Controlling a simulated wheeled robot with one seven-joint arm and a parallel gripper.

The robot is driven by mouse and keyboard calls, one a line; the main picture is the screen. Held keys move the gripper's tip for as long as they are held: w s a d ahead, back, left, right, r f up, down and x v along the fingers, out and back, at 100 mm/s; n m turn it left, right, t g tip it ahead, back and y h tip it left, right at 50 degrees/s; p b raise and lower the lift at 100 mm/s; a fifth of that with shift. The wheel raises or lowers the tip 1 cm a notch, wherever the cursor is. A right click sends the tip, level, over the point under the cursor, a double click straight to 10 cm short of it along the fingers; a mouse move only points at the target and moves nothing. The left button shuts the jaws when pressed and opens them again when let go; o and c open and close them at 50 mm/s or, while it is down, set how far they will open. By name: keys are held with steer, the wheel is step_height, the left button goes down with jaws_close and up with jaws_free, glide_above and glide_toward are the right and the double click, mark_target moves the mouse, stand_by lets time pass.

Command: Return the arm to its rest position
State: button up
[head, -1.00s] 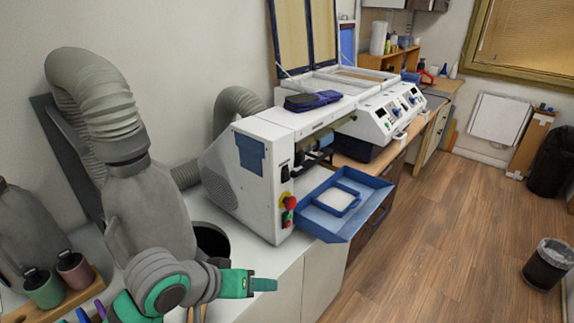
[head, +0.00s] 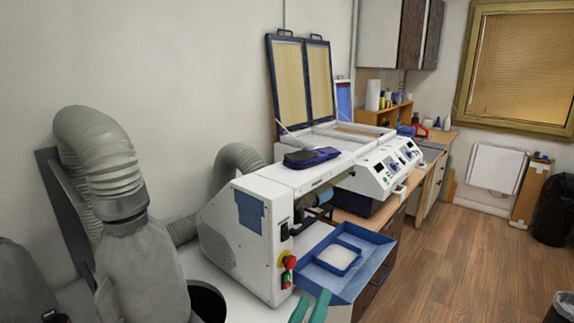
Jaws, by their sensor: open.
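My gripper (head: 310,307) shows only as two green fingertips at the bottom edge, slightly apart and pointing up the picture. They are open, with nothing visible between them. They appear just in front of the near edge of the blue tray (head: 335,284) on the white machine (head: 247,230). I cannot tell how far the fingertips are from the tray. The rest of my arm is below the picture.
A pale insert lies in the blue tray, which juts out over the counter front. A grey extraction hose (head: 105,160) and hood stand at left, beside a dark round opening (head: 207,301). Open wooden floor (head: 440,270) lies to the right, with a bin (head: 561,308) at the edge.

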steer(key=s+a+f+n+y, duration=0.1)
steer(key=s+f+n+y, duration=0.5)
steer(key=s+f, duration=1.1)
steer(key=s+a+f+m+g+y, duration=0.1)
steer(key=s+m, duration=0.4)
steer(key=s, duration=0.5)
steer(key=s+a+f+m+g+y, duration=0.1)
steer(key=s+a+f+m, duration=0.2)
steer(key=s, duration=0.7)
steer(key=shift+s+a+f+m, duration=0.15)
steer(key=shift+s+f+m, duration=0.15)
steer(key=shift+f+m, duration=1.15)
